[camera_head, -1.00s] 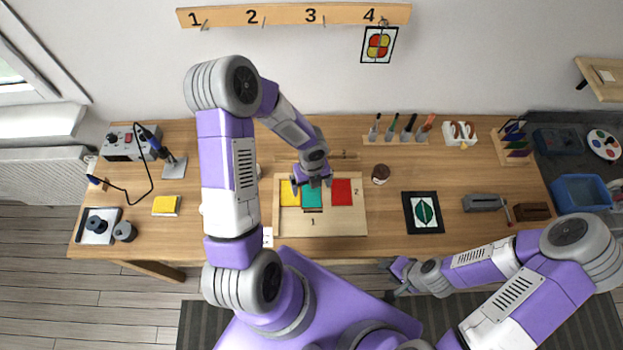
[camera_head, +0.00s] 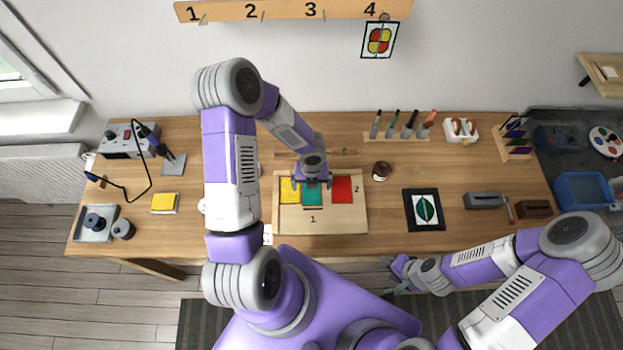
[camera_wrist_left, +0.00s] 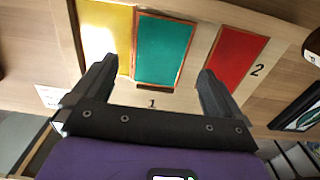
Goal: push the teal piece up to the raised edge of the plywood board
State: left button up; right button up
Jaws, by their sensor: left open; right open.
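The teal piece (camera_head: 312,197) lies on the plywood board (camera_head: 345,222) between a yellow piece (camera_head: 289,191) and a red piece (camera_head: 342,189). In the left wrist view the teal piece (camera_wrist_left: 163,50) has a copper-coloured border. My left gripper (camera_head: 313,185) is open and low over the board. Its fingers (camera_wrist_left: 158,68) appear on either side of the teal piece in the wrist view; contact cannot be told. The gripper hides the teal piece's far end in the head view. My right gripper (camera_head: 388,277) is open and empty, off the table's front edge.
A yellow pad (camera_head: 165,203) lies at left. A tool rack (camera_head: 397,136) stands behind. The board's front part, marked 1, is bare.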

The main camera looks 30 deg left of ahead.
aim_at(312, 193)
pick_arm(q)
jog(key=shift+s+f, duration=0.1)
jog(key=shift+f, duration=1.4)
jog(key=shift+d+f+b, duration=0.1)
jog(key=shift+d+b, duration=0.05)
jog(key=shift+b, duration=0.15)
jog(key=c, duration=1.1)
